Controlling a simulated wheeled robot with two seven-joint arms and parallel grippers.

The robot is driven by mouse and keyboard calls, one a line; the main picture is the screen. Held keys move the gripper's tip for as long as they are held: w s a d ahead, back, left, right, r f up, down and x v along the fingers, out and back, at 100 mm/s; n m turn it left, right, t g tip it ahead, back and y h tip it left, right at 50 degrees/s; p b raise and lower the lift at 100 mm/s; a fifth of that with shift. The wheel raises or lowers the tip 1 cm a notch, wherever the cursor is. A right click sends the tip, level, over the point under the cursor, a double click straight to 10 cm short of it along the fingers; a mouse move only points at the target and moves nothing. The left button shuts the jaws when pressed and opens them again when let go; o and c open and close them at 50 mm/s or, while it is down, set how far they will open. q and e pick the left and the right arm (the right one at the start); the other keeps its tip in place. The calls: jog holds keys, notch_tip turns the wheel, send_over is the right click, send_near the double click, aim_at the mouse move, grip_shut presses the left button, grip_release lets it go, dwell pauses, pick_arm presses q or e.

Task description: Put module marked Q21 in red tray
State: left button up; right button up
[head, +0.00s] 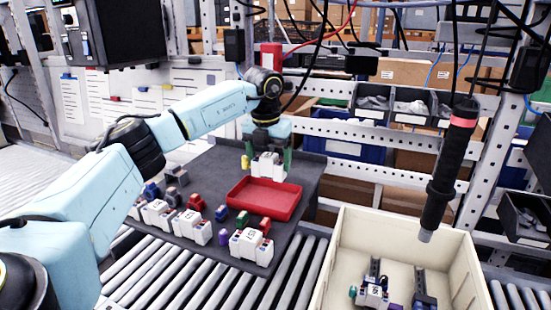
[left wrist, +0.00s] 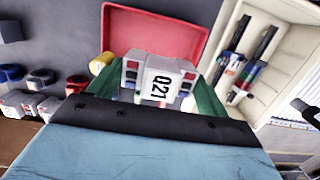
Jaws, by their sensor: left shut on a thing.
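My left gripper (head: 267,152) is shut on a white module (head: 268,166) and holds it up at the back edge of the red tray (head: 285,207). In the left wrist view the module (left wrist: 158,82) sits between the green fingers and its label reads Q21 or 021. It has dark, red and blue terminals on both sides. The red tray (left wrist: 175,18) lies beyond the module in that view, and the part that shows is empty. The tray rests on a dark board. My right gripper is not in view.
Several white modules (head: 158,214) and small coloured blocks (head: 195,202) stand on the dark board (head: 215,165) left of the tray. A cream crate (head: 340,255) with parts in it stands at the right. A black screwdriver (head: 450,165) hangs above the crate.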

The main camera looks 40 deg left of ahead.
pick_arm(q)
notch_tip(320, 180, down, 2)
jog(key=shift+d+f+b, duration=0.1)
jog(key=shift+b, duration=0.8)
notch_tip(320, 180, down, 4)
jog(key=shift+w+f+b, duration=0.1)
jog(key=shift+b, duration=1.1)
jog(key=shift+f, duration=0.65)
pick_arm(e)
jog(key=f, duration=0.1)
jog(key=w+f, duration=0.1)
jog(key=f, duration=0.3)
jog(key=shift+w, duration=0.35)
pick_arm(q)
jog(key=o, duration=1.3)
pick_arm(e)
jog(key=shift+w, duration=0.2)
pick_arm(q)
jog(key=shift+r, duration=0.15)
jog(key=r, duration=0.4)
jog(key=s+r, duration=0.1)
jog(key=r, duration=0.8)
jog(key=shift+s+d, duration=0.25)
jog(key=shift+d, duration=0.05)
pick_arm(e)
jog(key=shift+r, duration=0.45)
